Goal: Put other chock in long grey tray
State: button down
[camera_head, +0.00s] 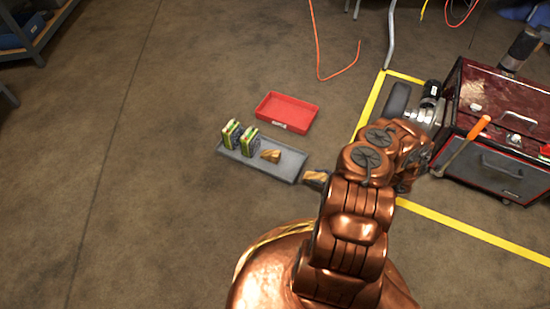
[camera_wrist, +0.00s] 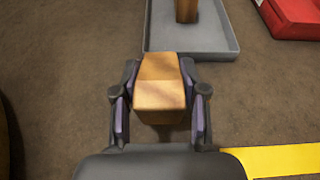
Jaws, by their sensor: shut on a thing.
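My gripper (camera_wrist: 160,105) is shut on a wooden chock (camera_wrist: 161,88), with one finger pad on each side of it. In the head view the held chock (camera_head: 317,177) shows just right of the long grey tray (camera_head: 291,177), partly hidden by my arm. The tray lies on the floor and also shows ahead of the chock in the wrist view (camera_wrist: 215,45). Another wooden chock (camera_head: 270,156) lies in the tray's right half, and part of it shows at the top of the wrist view (camera_wrist: 187,10). The held chock appears outside the tray, near its end.
Two green-and-dark blocks (camera_head: 240,136) stand in the tray's left half. An empty-looking red tray (camera_head: 287,111) lies behind it. A dark red tool chest (camera_head: 500,130) and yellow floor tape (camera_head: 470,231) are at right. An orange cable (camera_head: 330,75) lies behind.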

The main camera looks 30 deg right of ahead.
jog(key=w+a+b, duration=0.1)
jog(key=w+b, duration=0.1)
jog(key=w, duration=0.2)
jog(key=w+a+f+b, duration=0.1)
jog(key=w, duration=0.4)
jog(key=w+a+b, duration=0.1)
jog(key=w+b, duration=0.1)
jog(key=w, duration=0.3)
jog(key=shift+w+a+f+b, duration=0.1)
jog(key=shift+a+f+b, duration=0.05)
jog(key=shift+f+b, duration=0.2)
jog(key=shift+w+f+b, duration=0.1)
jog(key=shift+f+b, duration=1.05)
jog(key=shift+f, duration=0.45)
jog(key=shift+f, duration=0.2)
jog(key=c, duration=0.6)
grip_release()
jog(key=shift+r, duration=0.1)
